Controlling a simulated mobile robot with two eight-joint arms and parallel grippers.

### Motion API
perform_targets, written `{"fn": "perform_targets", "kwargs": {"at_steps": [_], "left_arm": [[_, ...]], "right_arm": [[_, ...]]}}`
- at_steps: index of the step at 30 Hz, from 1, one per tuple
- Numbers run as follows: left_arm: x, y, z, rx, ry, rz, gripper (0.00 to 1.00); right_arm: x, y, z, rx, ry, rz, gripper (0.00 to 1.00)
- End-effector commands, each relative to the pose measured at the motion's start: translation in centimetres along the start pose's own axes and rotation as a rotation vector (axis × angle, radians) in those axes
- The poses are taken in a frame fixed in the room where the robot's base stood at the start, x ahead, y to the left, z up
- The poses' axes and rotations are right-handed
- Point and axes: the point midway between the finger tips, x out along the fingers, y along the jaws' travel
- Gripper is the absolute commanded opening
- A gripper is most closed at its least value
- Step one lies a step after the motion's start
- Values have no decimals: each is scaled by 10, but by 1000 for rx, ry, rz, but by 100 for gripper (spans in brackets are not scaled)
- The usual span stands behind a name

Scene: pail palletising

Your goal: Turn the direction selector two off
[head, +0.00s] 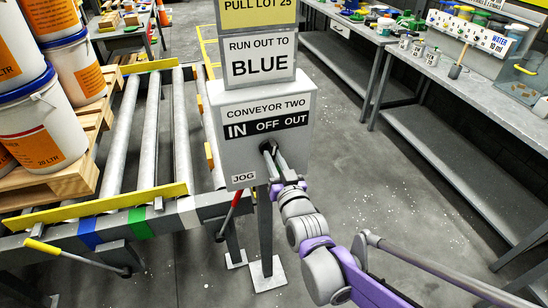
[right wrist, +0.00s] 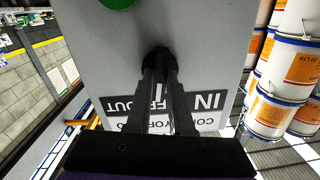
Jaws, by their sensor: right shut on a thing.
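The control box (head: 283,105) labelled "CONVEYOR TWO" stands on a post in the middle of the head view. Its black strip reads IN, OFF, OUT (head: 266,126). The dark round selector knob (right wrist: 156,60) sits on the box face below that strip, mostly covered by my fingers. My right gripper (head: 273,160) reaches up to the box from below, and its fingers are shut on the knob. In the right wrist view both fingers (right wrist: 159,85) meet the knob. Which way the knob points cannot be told. My left gripper is not in view.
A green button (right wrist: 117,3) is on the same box face. Signs above read RUN OUT TO BLUE (head: 259,60) and PULL LOT 25. At left are a roller conveyor (head: 150,130) and white-orange pails (head: 40,125) on a pallet. A workbench (head: 455,80) stands right; open floor lies between.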

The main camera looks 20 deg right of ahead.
Motion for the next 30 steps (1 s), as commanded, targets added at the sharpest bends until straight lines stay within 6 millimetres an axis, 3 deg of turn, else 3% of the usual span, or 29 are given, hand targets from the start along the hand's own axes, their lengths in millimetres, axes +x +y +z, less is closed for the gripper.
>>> {"fn": "perform_targets", "kwargs": {"at_steps": [11, 26, 27, 30], "left_arm": [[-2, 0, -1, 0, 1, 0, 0], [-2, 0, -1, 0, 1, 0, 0], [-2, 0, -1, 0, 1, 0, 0], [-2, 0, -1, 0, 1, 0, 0]], "right_arm": [[0, 0, 0, -149, -1, 0, 0], [0, 0, 1, -167, -2, 0, 0], [0, 0, 1, -167, -2, 0, 23], [0, 0, 0, -167, -1, 0, 41]]}}
